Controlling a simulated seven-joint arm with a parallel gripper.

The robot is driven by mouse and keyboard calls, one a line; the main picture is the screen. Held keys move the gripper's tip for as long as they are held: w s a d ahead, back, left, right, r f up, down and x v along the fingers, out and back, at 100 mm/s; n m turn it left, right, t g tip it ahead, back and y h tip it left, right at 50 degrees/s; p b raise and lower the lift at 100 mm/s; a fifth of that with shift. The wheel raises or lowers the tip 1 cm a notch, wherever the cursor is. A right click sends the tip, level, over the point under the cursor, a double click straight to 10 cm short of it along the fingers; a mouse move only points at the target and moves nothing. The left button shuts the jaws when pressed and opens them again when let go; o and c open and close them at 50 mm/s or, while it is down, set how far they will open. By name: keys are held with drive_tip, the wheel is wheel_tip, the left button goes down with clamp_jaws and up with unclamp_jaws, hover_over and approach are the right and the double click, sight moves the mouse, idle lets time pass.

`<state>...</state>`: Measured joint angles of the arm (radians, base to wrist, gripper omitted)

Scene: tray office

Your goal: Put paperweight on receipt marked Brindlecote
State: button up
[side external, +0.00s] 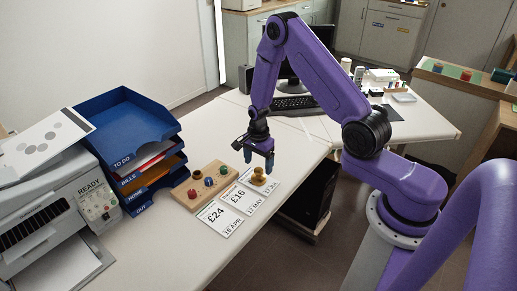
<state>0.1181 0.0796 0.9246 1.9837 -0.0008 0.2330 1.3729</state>
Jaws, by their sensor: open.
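A brass knob-like paperweight (259,177) appears to stand upright on the rightmost of three receipts in a row near the desk edge. That rightmost receipt (269,187) is partly covered, and its price is hidden. The middle receipt (240,199) reads £16 and 12 May; the left receipt (221,219) reads £24 and 18 Apr. The shop names are too small to read, so I cannot tell which one is Brindlecote. My gripper (259,162) points down, open, just above the paperweight; I cannot tell whether its fingertips reach beside it.
A wooden block (190,199) with several coloured knobs lies just left of the receipts. Blue stacked trays (142,172) and a grey printer (60,209) stand farther left. A keyboard (295,104) lies behind my arm. The front desk area is clear.

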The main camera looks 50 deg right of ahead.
sight(258, 169)
wheel_tip(258, 169, up, 6)
drive_tip(key=shift+f, duration=0.15)
drive_tip(key=s+a+r+n, duration=0.9)
drive_tip(key=a+r+n, duration=0.3)
drive_tip(key=a+n, duration=0.15)
drive_tip(key=s+r+n, duration=0.3)
drive_tip(key=s+n, duration=0.5)
drive_tip(key=s, duration=0.2)
drive_tip(key=s+r+n, duration=0.4)
drive_tip(key=s+n, duration=0.5)
drive_tip(key=s, duration=0.2)
drive_tip(key=shift+r, duration=0.2)
